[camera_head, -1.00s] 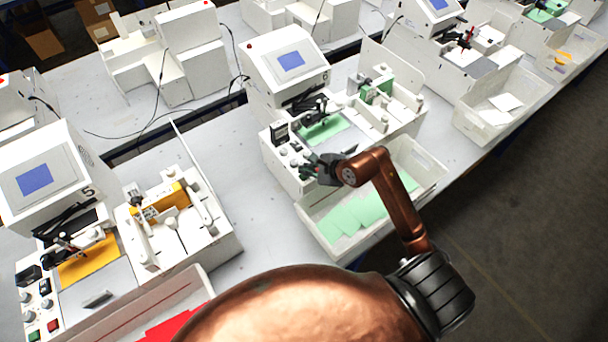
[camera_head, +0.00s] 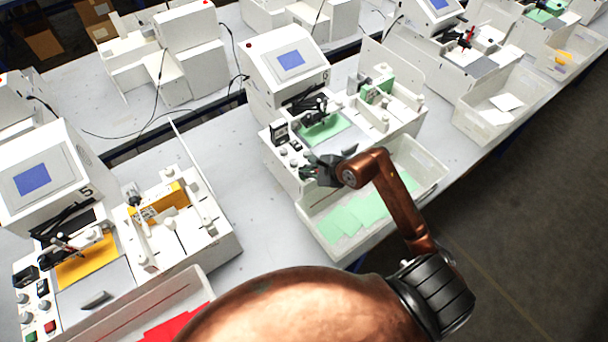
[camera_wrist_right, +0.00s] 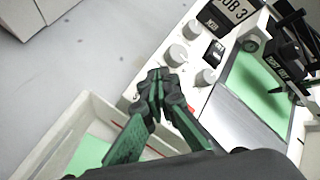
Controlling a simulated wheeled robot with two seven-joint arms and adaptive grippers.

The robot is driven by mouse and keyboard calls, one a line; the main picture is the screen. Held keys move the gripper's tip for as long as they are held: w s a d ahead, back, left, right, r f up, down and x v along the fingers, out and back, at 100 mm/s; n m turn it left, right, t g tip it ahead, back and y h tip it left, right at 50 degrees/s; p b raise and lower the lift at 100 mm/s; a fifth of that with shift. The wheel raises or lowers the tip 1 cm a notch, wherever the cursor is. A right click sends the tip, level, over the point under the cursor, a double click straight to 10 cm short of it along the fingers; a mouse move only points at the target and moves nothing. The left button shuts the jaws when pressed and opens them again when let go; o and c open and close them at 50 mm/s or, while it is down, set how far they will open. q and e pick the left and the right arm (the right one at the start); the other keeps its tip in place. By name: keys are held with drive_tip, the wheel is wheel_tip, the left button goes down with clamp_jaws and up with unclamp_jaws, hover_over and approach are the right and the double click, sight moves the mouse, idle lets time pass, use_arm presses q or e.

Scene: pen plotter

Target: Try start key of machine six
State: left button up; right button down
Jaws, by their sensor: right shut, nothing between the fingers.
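Machine six (camera_head: 285,65) is the white plotter in the middle, with a blue screen and a "6" on its side. A green sheet (camera_head: 325,130) lies on its bed. Its control panel shows grey knobs (camera_wrist_right: 178,55) and a black switch in the right wrist view. My right gripper (camera_head: 308,172) is shut and empty at the panel's front end, and its fingertips (camera_wrist_right: 156,80) show just beside the knobs. I cannot tell whether they touch the panel. The start key is not visible; the gripper covers that end of the panel. My left gripper is out of view.
A clear tray (camera_head: 415,190) with green sheets stands in front of machine six, below my right wrist. Machine five (camera_head: 45,180) stands at the left, with a green key (camera_head: 31,336) and a red key (camera_head: 50,327). Bare table lies between the machines.

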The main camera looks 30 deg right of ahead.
drive_tip(key=shift+f+b, duration=0.5)
idle(0.3)
drive_tip(key=shift+r, duration=0.1)
drive_tip(key=shift+r+p, duration=0.55)
drive_tip(key=shift+r, duration=0.25)
drive_tip(key=shift+r, duration=0.1)
drive_tip(key=shift+r+p, duration=1.55)
drive_tip(key=shift+r, duration=0.9)
drive_tip(key=shift+f, duration=0.1)
